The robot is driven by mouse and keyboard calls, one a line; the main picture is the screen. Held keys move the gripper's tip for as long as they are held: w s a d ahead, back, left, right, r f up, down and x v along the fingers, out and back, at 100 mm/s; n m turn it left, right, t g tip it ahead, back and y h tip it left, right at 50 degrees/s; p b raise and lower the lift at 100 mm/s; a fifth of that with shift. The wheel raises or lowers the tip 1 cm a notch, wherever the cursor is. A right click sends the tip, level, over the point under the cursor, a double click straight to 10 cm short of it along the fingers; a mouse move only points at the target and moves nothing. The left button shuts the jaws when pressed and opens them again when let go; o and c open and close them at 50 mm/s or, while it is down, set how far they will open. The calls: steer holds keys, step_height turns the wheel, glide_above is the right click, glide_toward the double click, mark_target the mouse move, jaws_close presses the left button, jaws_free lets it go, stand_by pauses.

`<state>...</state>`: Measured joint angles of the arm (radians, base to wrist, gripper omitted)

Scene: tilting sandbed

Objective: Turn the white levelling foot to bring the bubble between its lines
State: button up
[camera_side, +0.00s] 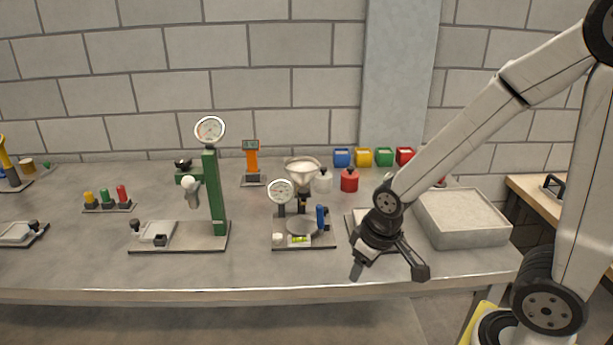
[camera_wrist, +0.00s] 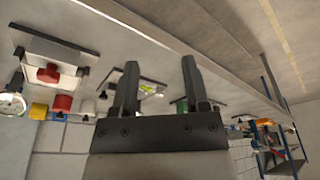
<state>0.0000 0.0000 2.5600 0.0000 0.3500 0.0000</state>
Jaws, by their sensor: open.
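The white levelling foot (camera_side: 278,239) is a small pale knob at the front left corner of a dark-based gauge stand (camera_side: 318,245) in the side view. A yellow-green bubble vial (camera_side: 299,239) lies just right of it; its bubble and lines are too small to read. My gripper (camera_side: 388,271) is open and empty, to the right of the stand and apart from it, fingers spread low over the table's front. In the wrist view, a yellow-green spot that looks like the vial (camera_wrist: 148,89) shows between the open fingers (camera_wrist: 160,64). I cannot make out the foot there.
A grey sand-coloured tray (camera_side: 462,218) stands right of my gripper. A round dial (camera_side: 281,191) and a funnel (camera_side: 302,168) rise at the gauge stand. A green column with a dial (camera_side: 215,190) stands to the left. The table's front edge (camera_side: 200,294) is close; the strip before the stand is clear.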

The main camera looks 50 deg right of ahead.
steer(key=shift+o, duration=1.1)
steer(key=g, duration=0.3)
glide_toward(277, 235)
steer(key=shift+s+a+f, duration=0.35)
steer(key=shift+s, duration=0.3)
steer(key=shift+w+d+f, duration=0.2)
steer(key=shift+w+d, duration=0.15)
steer(key=shift+w, duration=0.1)
steer(key=shift+f, duration=0.15)
steer(key=shift+f, duration=3.75)
